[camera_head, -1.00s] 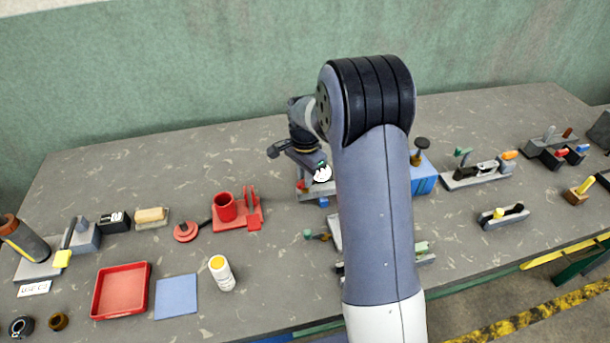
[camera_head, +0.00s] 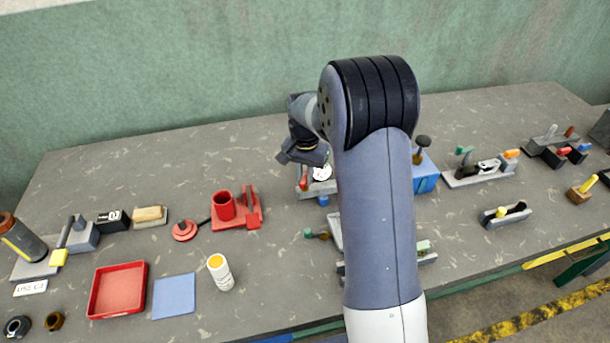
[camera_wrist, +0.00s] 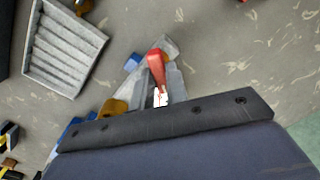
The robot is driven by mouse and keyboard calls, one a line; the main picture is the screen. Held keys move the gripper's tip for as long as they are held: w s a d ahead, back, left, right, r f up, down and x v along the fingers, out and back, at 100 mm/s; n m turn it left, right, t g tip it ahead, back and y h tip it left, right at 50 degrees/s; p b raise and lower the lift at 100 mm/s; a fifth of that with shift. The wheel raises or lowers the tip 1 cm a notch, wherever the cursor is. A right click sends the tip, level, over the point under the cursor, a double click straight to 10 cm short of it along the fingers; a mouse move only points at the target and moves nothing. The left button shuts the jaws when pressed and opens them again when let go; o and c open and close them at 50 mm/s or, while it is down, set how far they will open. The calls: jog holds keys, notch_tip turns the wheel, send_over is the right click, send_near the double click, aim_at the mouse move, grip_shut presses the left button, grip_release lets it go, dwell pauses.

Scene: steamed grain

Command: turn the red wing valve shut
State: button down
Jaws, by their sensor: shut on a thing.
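The red wing valve (camera_wrist: 156,60) shows in the wrist view between the two grey fingers of my gripper (camera_wrist: 160,82), which is shut on it. The red handle points up in that picture and its lower end is partly hidden by the fingers. In the head view a small red part of the valve (camera_head: 303,182) shows on its grey base, just below my gripper (camera_head: 303,163). My arm hides much of the fixture there, and the fingertips are hard to make out.
A white round gauge (camera_head: 322,172) stands right beside the gripper. A blue block fixture (camera_head: 426,180) is to the right, behind my arm. A red fixture with a cup (camera_head: 235,212) stands to the left. A ribbed grey tray (camera_wrist: 62,45) lies nearby. Bare tabletop lies behind the gripper.

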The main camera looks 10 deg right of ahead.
aim_at(305, 177)
jog(key=n, duration=0.6)
jog(key=shift+b, duration=0.4)
jog(key=shift+n, duration=0.4)
jog(key=c, duration=1.4)
grip_release()
notch_tip(305, 177, up, 11)
jog(key=b, duration=0.1)
jog(key=shift+f, duration=0.25)
notch_tip(305, 177, down, 10)
jog(key=shift+f+p, duration=0.15)
jog(key=shift+p, duration=0.35)
jog(key=shift+f+m, duration=0.1)
jog(key=shift+m, duration=0.2)
